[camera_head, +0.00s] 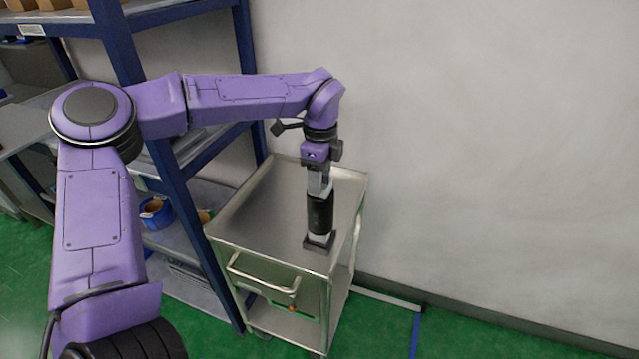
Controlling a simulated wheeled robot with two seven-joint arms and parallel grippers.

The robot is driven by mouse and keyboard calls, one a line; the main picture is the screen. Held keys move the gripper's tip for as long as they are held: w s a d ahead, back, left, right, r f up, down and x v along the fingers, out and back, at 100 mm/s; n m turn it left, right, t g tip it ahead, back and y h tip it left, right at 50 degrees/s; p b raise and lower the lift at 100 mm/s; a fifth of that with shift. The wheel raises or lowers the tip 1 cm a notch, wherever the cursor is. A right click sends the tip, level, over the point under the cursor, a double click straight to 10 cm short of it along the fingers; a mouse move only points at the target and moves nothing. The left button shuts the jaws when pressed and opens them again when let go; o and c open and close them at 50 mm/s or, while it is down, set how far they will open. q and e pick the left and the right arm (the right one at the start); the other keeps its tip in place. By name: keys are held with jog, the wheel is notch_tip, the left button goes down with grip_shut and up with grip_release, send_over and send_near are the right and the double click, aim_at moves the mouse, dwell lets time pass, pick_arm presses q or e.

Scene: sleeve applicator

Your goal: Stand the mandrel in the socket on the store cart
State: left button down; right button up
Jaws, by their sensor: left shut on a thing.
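My left gripper (319,182) points straight down over the store cart (262,207) and is shut on the upper part of the mandrel. The mandrel (320,212) is upright, with a wide black band and pale grey parts above and below it. Its lower end meets the dark square socket (319,244) near the front right corner of the cart's top. I cannot tell how deep the lower end sits in the socket. My right gripper is not in view.
The cart has a metal handle (262,278) at its front. A blue-framed shelf rack (190,185) stands close on its left, with a blue roll (155,214) on a shelf. A white wall (480,150) is behind. The rest of the cart top is clear.

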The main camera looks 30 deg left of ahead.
aim_at(320, 208)
pick_arm(q)
jog(key=shift+f+p, duration=0.65)
jog(key=shift+f, duration=0.8)
